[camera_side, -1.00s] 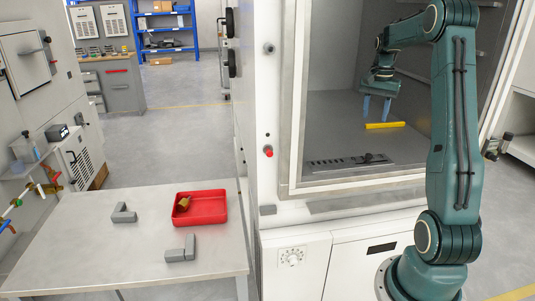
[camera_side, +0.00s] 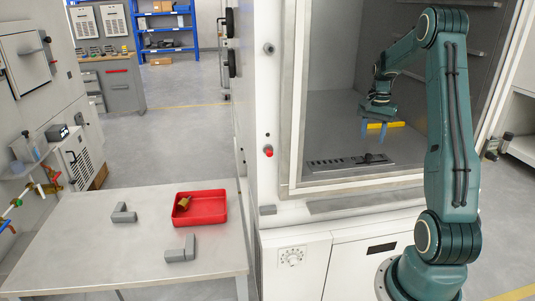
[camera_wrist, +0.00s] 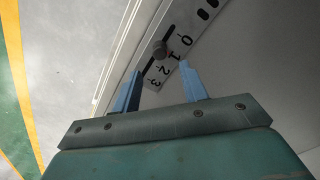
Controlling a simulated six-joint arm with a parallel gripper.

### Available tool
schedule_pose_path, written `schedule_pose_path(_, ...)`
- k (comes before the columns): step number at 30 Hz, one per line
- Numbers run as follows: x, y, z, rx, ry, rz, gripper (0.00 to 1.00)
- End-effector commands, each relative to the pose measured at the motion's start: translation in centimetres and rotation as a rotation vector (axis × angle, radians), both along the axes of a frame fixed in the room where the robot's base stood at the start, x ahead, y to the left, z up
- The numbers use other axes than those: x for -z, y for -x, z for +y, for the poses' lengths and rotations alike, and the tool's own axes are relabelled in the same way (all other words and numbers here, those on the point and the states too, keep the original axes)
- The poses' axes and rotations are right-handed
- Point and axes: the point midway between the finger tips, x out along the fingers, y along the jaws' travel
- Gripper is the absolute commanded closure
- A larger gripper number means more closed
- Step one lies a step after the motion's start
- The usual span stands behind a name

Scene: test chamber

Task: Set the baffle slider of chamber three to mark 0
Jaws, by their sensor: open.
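The baffle slider's plate (camera_side: 325,165) lies on the floor of the open chamber, near its front. In the wrist view the plate (camera_wrist: 205,28) shows marks 0, 1, 2 and 3 beside a dark slot. The slider's dark knob (camera_wrist: 160,49) stands in the slot, closest to mark 1. In the side view the knob (camera_side: 375,157) is at the plate's right part. My gripper (camera_side: 374,138) is open and empty, its blue fingers above the knob. In the wrist view the knob is just beyond the fingertips (camera_wrist: 160,68), roughly between them and apart from both.
The chamber's frame (camera_side: 292,120) and front sill border the opening. A table (camera_side: 110,250) at left holds a red tray (camera_side: 215,219) with a brown block, and grey angle pieces.

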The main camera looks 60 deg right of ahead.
Motion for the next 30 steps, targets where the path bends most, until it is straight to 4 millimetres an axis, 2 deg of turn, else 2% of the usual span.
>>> schedule_pose_path(6, 3.4, 0.1, 0.1, 0.000, -0.003, 0.002, 0.57)
schedule_pose_path(12, 5.5, 0.1, 0.1, 0.000, -0.003, 0.001, 0.57)
schedule_pose_path(18, 6.4, 0.1, 0.1, 0.000, -0.002, 0.001, 0.57)
schedule_pose_path(26, 6.4, 0.1, 0.0, 0.000, -0.001, 0.000, 0.57)
schedule_pose_path(30, 6.4, 0.1, 0.0, 0.000, -0.001, 0.000, 0.80)
